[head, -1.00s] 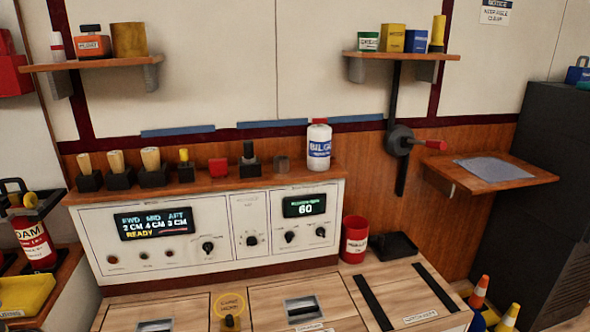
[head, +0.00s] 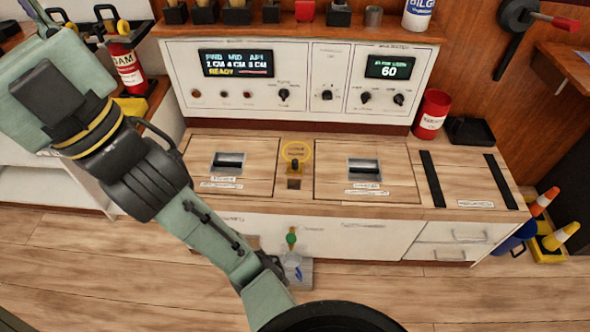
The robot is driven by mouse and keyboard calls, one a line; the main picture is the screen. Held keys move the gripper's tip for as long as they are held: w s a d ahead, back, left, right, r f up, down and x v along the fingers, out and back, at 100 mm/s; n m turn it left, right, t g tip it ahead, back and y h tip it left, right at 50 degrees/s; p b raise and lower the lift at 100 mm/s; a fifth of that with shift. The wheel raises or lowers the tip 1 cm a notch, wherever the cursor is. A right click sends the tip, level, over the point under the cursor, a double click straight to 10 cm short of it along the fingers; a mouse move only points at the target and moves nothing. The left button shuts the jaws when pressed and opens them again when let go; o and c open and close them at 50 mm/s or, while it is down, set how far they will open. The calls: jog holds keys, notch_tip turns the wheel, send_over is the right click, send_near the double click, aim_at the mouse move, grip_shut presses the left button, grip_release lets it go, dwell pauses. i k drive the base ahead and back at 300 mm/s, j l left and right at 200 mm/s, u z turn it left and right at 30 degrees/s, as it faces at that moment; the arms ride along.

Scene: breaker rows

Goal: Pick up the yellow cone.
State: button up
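The yellow cone (head: 557,239) with a white band stands on the floor at the far right of the head view, by the right end of the cabinet. An orange cone (head: 544,202) with a white band is just behind and left of it. My green and black arm rises from the bottom middle to the upper left of the head view, far from the cone. My gripper's fingers are not in view, so I cannot see whether they hold anything.
The wooden counter (head: 300,208) and its white front fill the middle. A blue object (head: 512,238) is beside the cones. A red bin (head: 432,114) and black tray (head: 474,131) stand on the counter's right. Wooden floor (head: 460,300) is open in front.

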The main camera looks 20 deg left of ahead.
aim_at(548, 245)
jog(key=z, duration=1.3)
jog(key=i+l+u, duration=0.1)
jog(key=u, duration=0.35)
jog(key=i+l+u, duration=0.4)
jog(key=l, duration=0.25)
jog(key=i+l+u, duration=0.2)
jog(key=l, duration=0.15)
jog(key=i+l, duration=0.15)
jog(key=l, duration=0.25)
jog(key=i+l+u, duration=0.1)
jog(key=l, duration=0.3)
jog(key=i+l, duration=0.15)
jog(key=l, duration=0.25)
jog(key=i+l, duration=0.85)
jog(key=i, duration=0.3)
